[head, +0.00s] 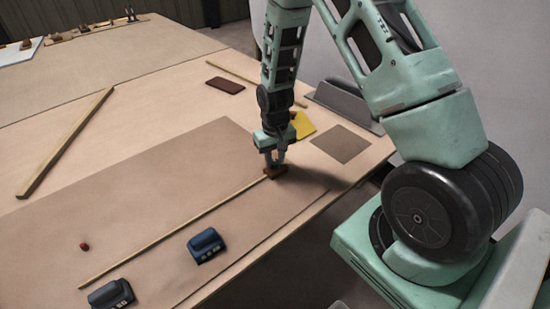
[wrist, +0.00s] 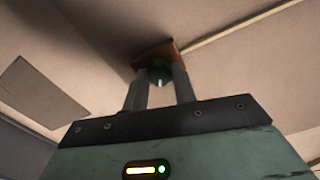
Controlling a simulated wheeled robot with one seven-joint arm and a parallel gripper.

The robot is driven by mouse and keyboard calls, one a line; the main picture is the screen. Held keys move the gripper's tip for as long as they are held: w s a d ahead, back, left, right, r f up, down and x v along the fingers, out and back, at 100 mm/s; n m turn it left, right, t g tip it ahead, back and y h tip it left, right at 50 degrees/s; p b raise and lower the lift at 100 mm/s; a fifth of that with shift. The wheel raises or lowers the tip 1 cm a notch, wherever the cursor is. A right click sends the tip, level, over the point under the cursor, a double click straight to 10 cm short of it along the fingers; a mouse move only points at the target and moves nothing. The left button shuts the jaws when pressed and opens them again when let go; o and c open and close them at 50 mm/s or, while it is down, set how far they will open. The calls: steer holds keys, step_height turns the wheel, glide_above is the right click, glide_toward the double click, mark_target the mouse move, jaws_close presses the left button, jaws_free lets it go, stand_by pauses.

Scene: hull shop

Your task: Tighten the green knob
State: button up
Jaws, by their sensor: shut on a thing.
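The green knob (wrist: 160,72) shows in the wrist view between the two fingers of my gripper (wrist: 160,86). A white mark runs along its near face. It sits against a brown block (wrist: 152,53) on the table top. In the head view my gripper (head: 275,163) points down at the brown block (head: 275,171), at the right end of a long thin wooden strip (head: 180,225). The gripper is shut on the knob. The fingers hide the knob in the head view.
A loose wooden bar (head: 66,145) lies at the left. A yellow piece (head: 302,124) and grey bracket (head: 345,105) are behind my gripper.

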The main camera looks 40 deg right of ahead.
mark_target(275, 162)
stand_by(0.3)
steer(key=o, duration=1)
step_height(275, 162, up, 18)
steer(key=shift+f+b, duration=0.25)
steer(key=shift+b, duration=0.05)
steer(key=s+a+r+n, duration=0.25)
steer(key=s+a, duration=0.25)
steer(key=a, duration=0.4)
steer(key=s+a+r+n, duration=0.1)
steer(key=s+a+n, duration=0.3)
steer(key=a, duration=0.5)
steer(key=s+a+n, duration=0.2)
steer(key=s+a, duration=0.1)
steer(key=s, duration=0.4)
steer(key=s+a+n, duration=0.2)
steer(key=s+a, duration=0.1)
steer(key=s, duration=0.5)
steer(key=shift+s+a+r+y, duration=0.2)
steer(key=shift+s+r+y, duration=0.1)
